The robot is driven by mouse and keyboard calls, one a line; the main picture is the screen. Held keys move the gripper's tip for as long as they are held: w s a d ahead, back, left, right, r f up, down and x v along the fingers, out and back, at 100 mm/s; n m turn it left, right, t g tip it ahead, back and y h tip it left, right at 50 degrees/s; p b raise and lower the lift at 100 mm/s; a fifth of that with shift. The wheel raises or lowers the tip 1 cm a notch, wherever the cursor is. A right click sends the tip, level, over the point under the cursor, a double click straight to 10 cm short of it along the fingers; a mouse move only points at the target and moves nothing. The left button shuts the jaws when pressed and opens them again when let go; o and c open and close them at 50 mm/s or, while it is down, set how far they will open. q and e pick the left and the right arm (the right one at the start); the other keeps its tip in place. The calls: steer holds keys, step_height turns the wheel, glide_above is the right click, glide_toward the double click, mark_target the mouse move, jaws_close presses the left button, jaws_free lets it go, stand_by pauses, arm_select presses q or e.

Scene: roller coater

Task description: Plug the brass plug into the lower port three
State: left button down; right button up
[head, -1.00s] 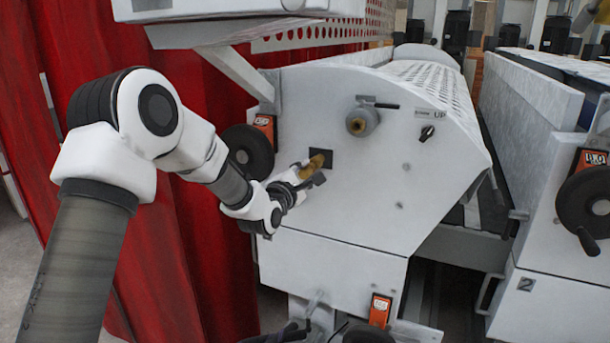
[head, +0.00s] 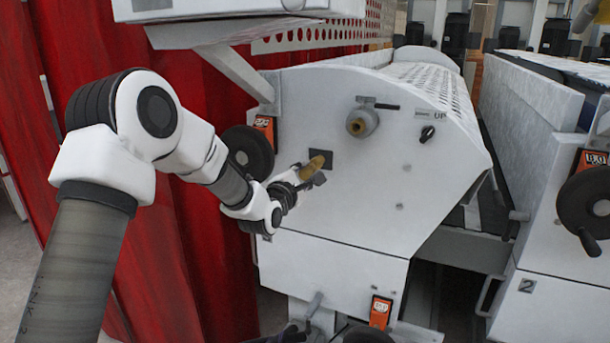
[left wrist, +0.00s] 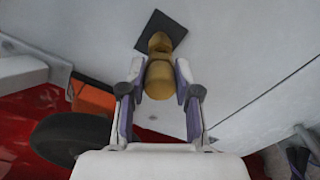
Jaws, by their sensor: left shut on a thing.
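The brass plug (head: 313,166) is golden and rounded, and my left gripper (head: 309,180) is shut on it in front of the white machine's side panel. In the left wrist view the plug (left wrist: 159,76) sits between the two purple-padded fingers of the gripper (left wrist: 158,92). A dark square port plate (head: 321,159) on the panel is directly behind the plug. In the left wrist view the plug's far end overlaps this plate (left wrist: 165,24) and hides its lower middle. Whether the tip touches or enters it, I cannot tell. A partly cut-off purple-and-dark shape (left wrist: 299,157) may be my right gripper.
A grey round fitting with a brass centre (head: 362,122) sticks out above right of the plate. A black handwheel (head: 248,152) and an orange counter (head: 265,125) are at the panel's left edge. A red curtain (head: 200,260) hangs behind my left arm. The panel's lower right is mostly bare.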

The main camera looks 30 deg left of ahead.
arm_select(q)
steer(key=shift+w, duration=1.25)
steer(key=c, duration=0.7)
jaws_free()
steer(key=shift+c, duration=0.2)
steer(key=shift+s, duration=0.1)
steer(key=s, duration=1.1)
steer(key=shift+s+d, duration=0.3)
steer(key=shift+s, duration=0.1)
